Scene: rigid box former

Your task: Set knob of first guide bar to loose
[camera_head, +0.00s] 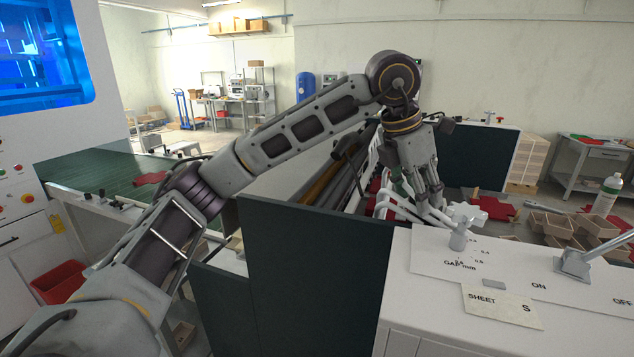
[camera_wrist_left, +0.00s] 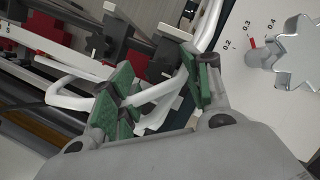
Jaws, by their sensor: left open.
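My left gripper (camera_head: 428,200) reaches down over the machine bed, just behind the white control panel. Its fingers are apart. In the left wrist view the green finger pads of the same gripper (camera_wrist_left: 160,82) stand on either side of a white curved bar (camera_wrist_left: 152,98). I cannot tell whether they touch it. White bars (camera_head: 399,208) also show beside the fingers in the head view. The knob of the first guide bar cannot be made out clearly; the fingers and bars crowd that spot. My right gripper is out of view.
The white panel (camera_head: 430,249) carries a grey gap knob (camera_head: 458,236), star-shaped in the left wrist view (camera_wrist_left: 290,53), and a lever (camera_head: 575,262). Brown boxes (camera_head: 552,226) and a white bottle (camera_head: 606,195) stand at right. A dark green guard (camera_head: 312,270) stands in front of the bed.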

